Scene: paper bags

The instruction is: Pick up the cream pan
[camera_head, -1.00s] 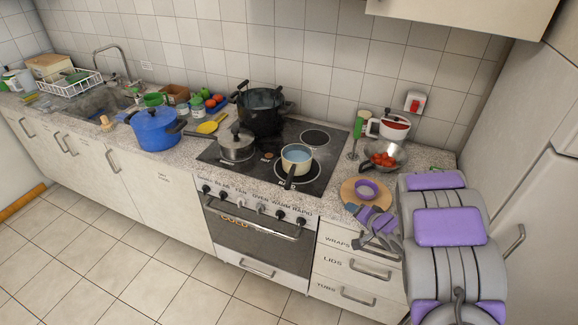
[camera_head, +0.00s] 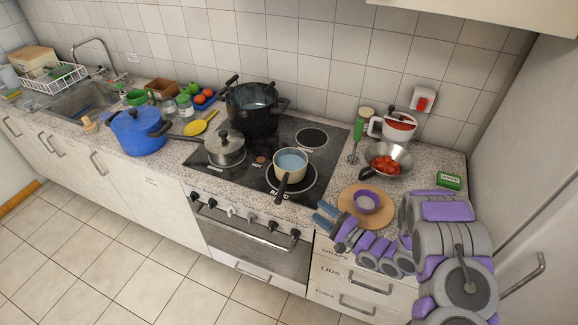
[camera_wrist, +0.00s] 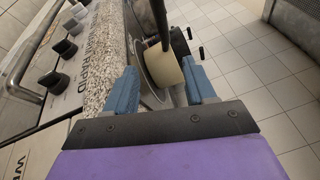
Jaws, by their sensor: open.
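The cream pan (camera_head: 291,162) is a small cream saucepan with a blue-grey inside and a dark handle pointing to the front. It stands upright on the front right burner of the black stovetop (camera_head: 311,157). My gripper (camera_head: 325,215), with blue fingers, is open and empty. It is to the right of and in front of the pan, apart from it, near the counter's front edge. In the wrist view the cream pan (camera_wrist: 163,68) shows ahead between the open fingers (camera_wrist: 162,88), with its dark handle rising toward the top.
A lidded steel pan (camera_head: 225,149) stands left of the cream pan. A tall black pot (camera_head: 252,118) is behind it. A blue pot (camera_head: 138,134) is farther left.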

